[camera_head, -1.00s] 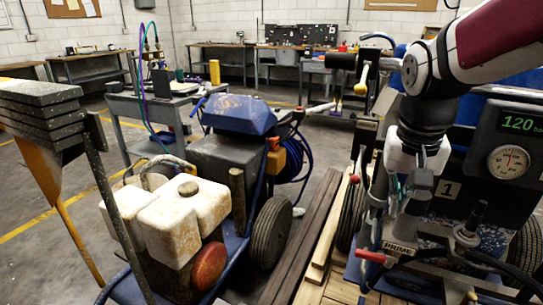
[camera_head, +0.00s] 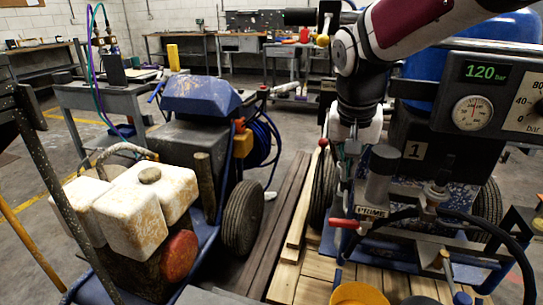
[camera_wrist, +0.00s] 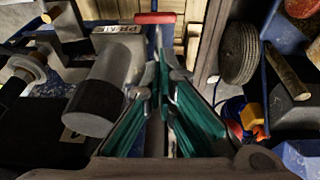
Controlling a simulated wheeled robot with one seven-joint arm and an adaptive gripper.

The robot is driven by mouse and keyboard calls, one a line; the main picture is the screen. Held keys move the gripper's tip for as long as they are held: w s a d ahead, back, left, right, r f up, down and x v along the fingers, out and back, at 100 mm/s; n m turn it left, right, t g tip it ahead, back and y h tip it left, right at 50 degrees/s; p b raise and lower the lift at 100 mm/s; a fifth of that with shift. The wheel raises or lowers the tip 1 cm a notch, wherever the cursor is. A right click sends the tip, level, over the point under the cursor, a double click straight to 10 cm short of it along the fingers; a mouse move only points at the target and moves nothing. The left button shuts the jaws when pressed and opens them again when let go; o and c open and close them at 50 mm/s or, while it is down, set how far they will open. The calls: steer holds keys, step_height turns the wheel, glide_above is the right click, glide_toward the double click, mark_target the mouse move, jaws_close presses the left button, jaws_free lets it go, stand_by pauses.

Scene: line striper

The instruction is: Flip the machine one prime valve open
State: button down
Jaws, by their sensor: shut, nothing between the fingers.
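Machine one (camera_head: 415,151), marked with a "1" plate, stands at the right of the head view. Its prime valve has a red-tipped lever (camera_head: 343,223) beside the PRIME label (camera_head: 372,211). The lever sticks out to the left in the head view. In the wrist view the red handle (camera_wrist: 158,17) lies crosswise at the top, next to the PRIME label (camera_wrist: 118,28). My gripper (camera_head: 345,185) points down above and behind the lever, apart from it. In the wrist view my gripper (camera_wrist: 163,68) has its teal fingers together and empty, with the red handle beyond the tips.
A grey cylinder (camera_wrist: 93,95) stands close beside the fingers. A gauge panel (camera_head: 485,95) reading 120 bar sits above the valve. A black hose (camera_head: 490,225) curves at right. Another striper (camera_head: 205,130) stands left, past wooden planks (camera_head: 290,215). A yellow container (camera_head: 358,293) is in front.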

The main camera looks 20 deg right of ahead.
mark_target(350, 224)
steer(key=b+x, duration=0.1)
steer(key=x, duration=0.3)
steer(key=b+x, duration=0.2)
steer(key=x, duration=0.3)
steer(key=s+b+x, duration=0.1)
steer(key=b+x, duration=0.1)
steer(key=x, duration=0.2)
steer(key=shift+a+f, duration=0.15)
steer(key=shift+f, duration=0.25)
steer(key=shift+w+f, duration=0.1)
steer(key=shift+a, duration=0.1)
